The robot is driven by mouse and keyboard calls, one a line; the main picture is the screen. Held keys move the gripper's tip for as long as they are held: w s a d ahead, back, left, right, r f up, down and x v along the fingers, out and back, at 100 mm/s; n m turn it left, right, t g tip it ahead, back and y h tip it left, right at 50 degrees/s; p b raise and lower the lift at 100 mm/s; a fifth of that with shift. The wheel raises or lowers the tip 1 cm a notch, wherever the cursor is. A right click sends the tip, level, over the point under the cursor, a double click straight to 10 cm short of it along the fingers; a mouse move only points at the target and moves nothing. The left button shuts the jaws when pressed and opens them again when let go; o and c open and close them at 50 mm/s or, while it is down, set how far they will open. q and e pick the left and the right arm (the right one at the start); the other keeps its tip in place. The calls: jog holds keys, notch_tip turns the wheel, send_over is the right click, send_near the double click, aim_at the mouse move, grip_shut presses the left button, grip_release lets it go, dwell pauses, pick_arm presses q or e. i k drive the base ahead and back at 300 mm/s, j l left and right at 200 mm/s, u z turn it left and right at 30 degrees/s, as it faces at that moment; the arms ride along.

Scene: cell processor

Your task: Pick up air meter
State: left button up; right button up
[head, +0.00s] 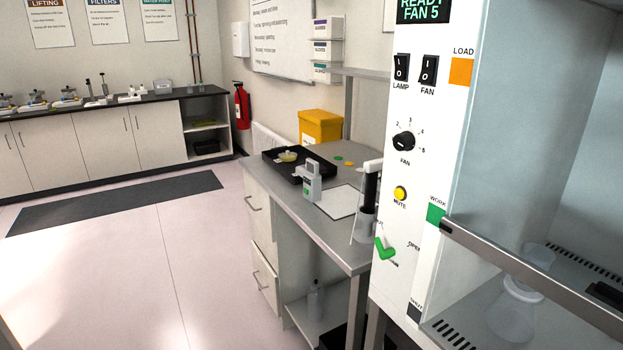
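A small pale grey handheld device with a green patch, which looks like the air meter (312,183), stands upright on the grey side bench (312,218). It is just in front of a black tray (273,155) and beside a white sheet (339,203). Its far side is hidden. Neither of my grippers is in view, so nothing shows touching the device.
A white cabinet with a control panel (412,187) and a partly raised metal-edged front fills the right side. A yellow bin (320,127) is behind. The floor at left (150,260) is clear.

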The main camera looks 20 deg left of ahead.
aim_at(312, 178)
jog(key=i+j, duration=0.15)
jog(key=j, duration=0.25)
jog(key=i+j, duration=0.15)
jog(key=j, duration=0.2)
jog(key=i+j+z, duration=0.1)
jog(key=j, duration=0.3)
jog(key=i+j, duration=0.15)
jog(key=j, duration=0.2)
jog(key=i+j, duration=0.15)
jog(key=j, duration=0.25)
jog(key=i+j, duration=0.15)
jog(key=j, duration=0.25)
jog(key=i+j+z, duration=0.1)
jog(key=j, duration=0.25)
